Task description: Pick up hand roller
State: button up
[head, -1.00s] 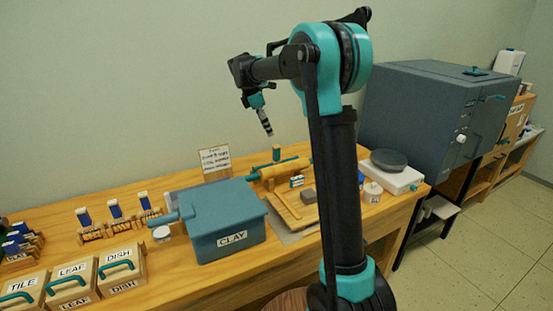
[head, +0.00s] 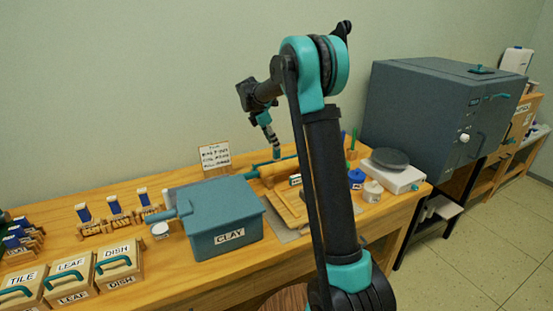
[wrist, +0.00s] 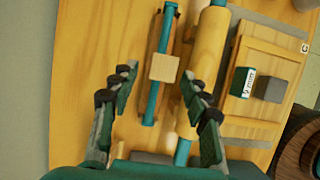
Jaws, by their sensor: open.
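A thin teal rod with a pale wooden block at its middle, which looks like the hand roller (wrist: 151,95), lies on wooden supports on the bench. Beside it on the right, in the wrist view, is a thick wooden rolling pin (wrist: 208,45) with teal handles. It also shows in the head view (head: 283,170). My gripper (wrist: 160,76) is open and empty above them. In the wrist view its left finger is left of the teal rod and its right finger overlaps the rolling pin. In the head view my gripper (head: 274,150) hides the thin rod's middle.
A blue clay bin (head: 228,222) stands to the left of the rollers. A wooden tray (wrist: 262,50) with a small green-labelled box (wrist: 242,82) and a grey block (wrist: 270,88) lies right. A sign (head: 214,157) stands behind, near the wall.

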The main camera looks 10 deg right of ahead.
aim_at(277, 158)
jog(key=shift+x, duration=2.75)
jog(key=shift+s+a, duration=0.15)
jog(key=shift+s, duration=0.05)
grip_shut()
